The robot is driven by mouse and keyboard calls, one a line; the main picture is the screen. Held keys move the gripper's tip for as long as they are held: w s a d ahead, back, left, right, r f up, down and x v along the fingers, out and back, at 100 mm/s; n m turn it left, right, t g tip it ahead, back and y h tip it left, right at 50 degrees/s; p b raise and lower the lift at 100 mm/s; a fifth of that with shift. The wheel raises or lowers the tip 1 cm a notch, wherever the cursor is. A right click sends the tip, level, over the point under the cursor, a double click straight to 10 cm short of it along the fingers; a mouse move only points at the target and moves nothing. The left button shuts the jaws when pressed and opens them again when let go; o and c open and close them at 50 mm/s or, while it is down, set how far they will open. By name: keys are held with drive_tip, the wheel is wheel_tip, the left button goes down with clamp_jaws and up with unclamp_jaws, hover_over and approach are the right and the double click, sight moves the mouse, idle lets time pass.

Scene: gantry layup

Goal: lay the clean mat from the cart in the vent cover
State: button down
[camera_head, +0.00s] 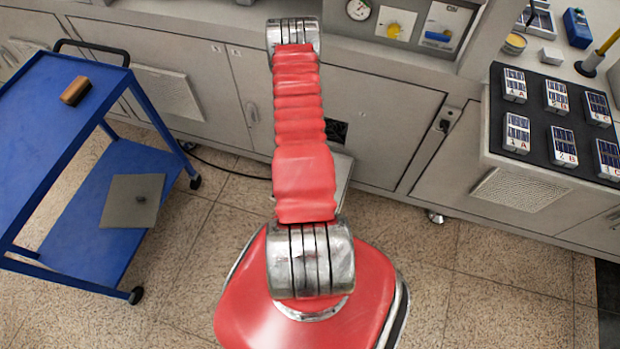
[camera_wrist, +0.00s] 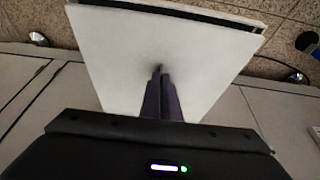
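My gripper (camera_wrist: 160,75) shows in the wrist view, its two dark fingers close together on the small dark tab of a pale square mat (camera_wrist: 115,60). A light rim with a dark gap, apparently the vent cover (camera_wrist: 180,7), shows past the mat's far edge. I cannot tell whether the mat rests in it or hangs just above. In the head view my arm hides the gripper and most of the pale panel there (camera_head: 344,172), below a dark opening (camera_head: 337,132) in the cabinet. A greyer mat with a dark knob (camera_head: 118,208) lies on the cart's lower shelf.
The blue cart (camera_head: 50,100) stands at the left with a brown block (camera_head: 75,90) on its top. Closed vent grilles show on the cabinets left (camera_head: 175,95) and right (camera_head: 520,188). A black tray (camera_head: 535,130) of labelled blocks sits on the right counter. Tiled floor is clear around.

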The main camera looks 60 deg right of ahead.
drive_tip(key=shift+f, duration=0.75)
drive_tip(key=shift+f, duration=0.55)
idle(0.4)
drive_tip(key=c, duration=1.9)
unclamp_jaws()
drive_tip(key=shift+c, duration=0.2)
drive_tip(key=shift+r, duration=0.1)
drive_tip(key=v, duration=1.3)
drive_tip(key=shift+a+r, duration=0.15)
drive_tip(key=shift+r, duration=0.1)
